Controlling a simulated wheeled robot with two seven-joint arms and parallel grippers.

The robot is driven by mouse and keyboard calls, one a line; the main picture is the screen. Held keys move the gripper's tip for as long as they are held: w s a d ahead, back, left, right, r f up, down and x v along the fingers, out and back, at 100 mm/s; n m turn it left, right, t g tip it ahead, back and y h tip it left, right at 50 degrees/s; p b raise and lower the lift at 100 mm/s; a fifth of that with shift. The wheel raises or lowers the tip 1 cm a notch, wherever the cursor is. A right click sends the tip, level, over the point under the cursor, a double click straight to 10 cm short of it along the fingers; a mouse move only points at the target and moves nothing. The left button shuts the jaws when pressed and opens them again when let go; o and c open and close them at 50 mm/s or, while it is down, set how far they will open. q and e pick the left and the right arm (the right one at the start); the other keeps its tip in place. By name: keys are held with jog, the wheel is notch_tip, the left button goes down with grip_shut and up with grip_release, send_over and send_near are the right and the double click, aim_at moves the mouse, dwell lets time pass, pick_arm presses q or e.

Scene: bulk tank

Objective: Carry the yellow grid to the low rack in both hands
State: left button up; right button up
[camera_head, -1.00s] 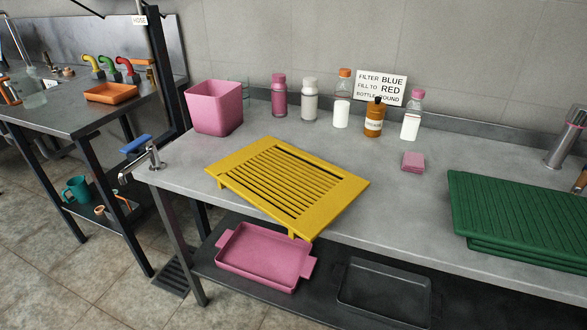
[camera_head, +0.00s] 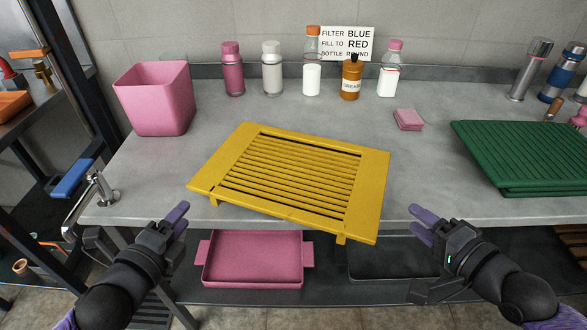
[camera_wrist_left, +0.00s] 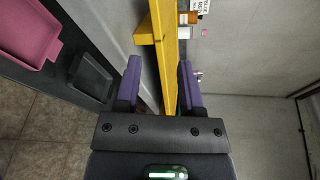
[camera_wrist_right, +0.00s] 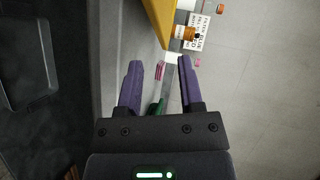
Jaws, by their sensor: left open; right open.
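The yellow grid (camera_head: 367,195) stands on short feet on the grey counter, its near edge at the counter's front. My left gripper (camera_head: 179,215) is open just off the grid's near left corner. In the left wrist view the grid's edge (camera_wrist_left: 163,40) lines up between the open fingers; I cannot tell whether it is inside them. My right gripper (camera_head: 418,219) is open and empty, a little right of the grid's near right corner. In the right wrist view the grid (camera_wrist_right: 158,18) is beyond the fingertips. A low shelf (camera_head: 325,291) runs under the counter; I cannot tell if it is the low rack.
A pink tray (camera_head: 252,281) and a dark tray (camera_head: 395,262) sit on the shelf. A pink bin (camera_head: 155,100), several bottles and a pink sponge stack (camera_head: 408,119) stand behind the grid. Green ribbed boards (camera_head: 525,155) lie right.

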aim_at(203, 193)
pick_arm(q)
jog(key=x, duration=1)
jog(key=shift+a, duration=0.1)
pick_arm(e)
jog(key=x, duration=1)
jog(key=shift+s+f, duration=0.1)
pick_arm(q)
jog(key=shift+s, duration=0.1)
grip_shut()
pick_arm(e)
grip_shut()
pick_arm(q)
jog(key=shift+f, duration=0.1)
